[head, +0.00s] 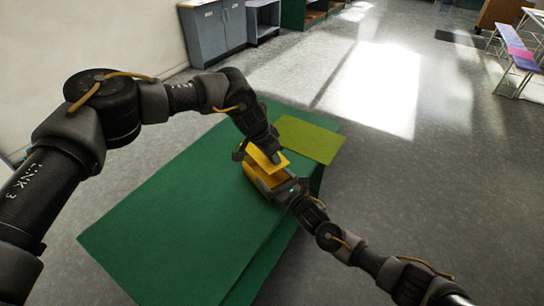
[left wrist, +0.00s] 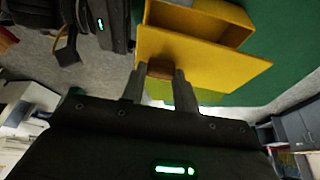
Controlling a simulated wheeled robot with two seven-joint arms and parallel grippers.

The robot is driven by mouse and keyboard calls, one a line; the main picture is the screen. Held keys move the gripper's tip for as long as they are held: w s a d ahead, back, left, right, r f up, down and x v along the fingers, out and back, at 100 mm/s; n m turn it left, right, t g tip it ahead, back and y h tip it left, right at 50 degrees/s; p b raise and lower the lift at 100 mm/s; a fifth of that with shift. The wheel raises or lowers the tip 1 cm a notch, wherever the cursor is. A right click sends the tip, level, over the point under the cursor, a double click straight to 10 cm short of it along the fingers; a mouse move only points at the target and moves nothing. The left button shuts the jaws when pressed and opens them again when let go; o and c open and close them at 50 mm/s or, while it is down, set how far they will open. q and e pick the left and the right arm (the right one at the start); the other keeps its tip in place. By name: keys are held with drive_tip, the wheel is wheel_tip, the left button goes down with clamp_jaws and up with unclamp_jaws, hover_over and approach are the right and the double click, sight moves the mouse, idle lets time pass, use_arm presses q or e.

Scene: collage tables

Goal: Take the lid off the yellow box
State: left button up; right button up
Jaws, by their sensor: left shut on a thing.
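The yellow box (head: 257,179) stands at the far right part of the green table, its open top showing in the left wrist view (left wrist: 232,32). Its flat yellow lid (head: 269,157) is off the rim, raised and tilted above the box. In the left wrist view the lid (left wrist: 215,68) has a brown knob (left wrist: 160,69). My left gripper (head: 266,148) is shut on this knob. My right gripper (head: 284,187) is at the right side of the box; its fingers are mostly hidden, so its grip on the box is unclear.
The green table (head: 180,215) is bare to the left and front of the box. A flat olive-green panel (head: 310,138) lies just behind the box.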

drive_tip(key=o, duration=1.4)
drive_tip(key=b+v, duration=0.1)
drive_tip(key=v, duration=1.1)
drive_tip(key=shift+d+f, duration=0.1)
drive_tip(key=shift+f, duration=0.05)
